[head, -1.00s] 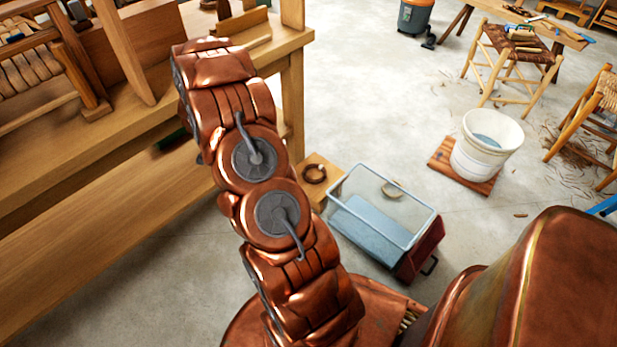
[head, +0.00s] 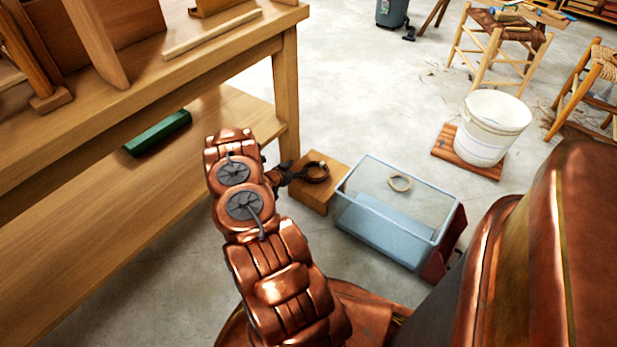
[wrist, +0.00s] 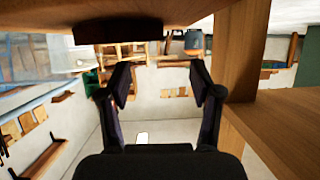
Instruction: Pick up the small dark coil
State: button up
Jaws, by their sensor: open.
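The small dark coil (head: 325,174) is a brown ring lying on top of a low wooden block (head: 312,203) beside the bench leg. My gripper (head: 290,174) is at the left side of the coil in the head view, low over the block; its fingertips are too small there to tell contact. In the wrist view my gripper (wrist: 161,82) has its two dark fingers spread with nothing between them. That view looks upside down; the dark coil (wrist: 118,30) shows against the wood at the top, outside the gap between the fingers.
A white bucket (head: 490,135) stands farther back. Floor beyond is mostly open.

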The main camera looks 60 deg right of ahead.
aim_at(311, 164)
jog(key=shift+s+d+f, duration=0.35)
jog(key=shift+f, duration=0.2)
jog(key=shift+b+x, duration=0.55)
jog(key=shift+x, duration=0.5)
jog(key=b+x, duration=0.2)
jog(key=x, duration=0.1)
jog(key=shift+s+d+f, duration=0.15)
jog(key=shift+s+d, duration=0.05)
jog(key=shift+s, duration=0.2)
jog(key=shift+s+d+f, duration=0.1)
jog(key=shift+d+f, duration=0.05)
jog(key=shift+d, duration=0.5)
grip_shut()
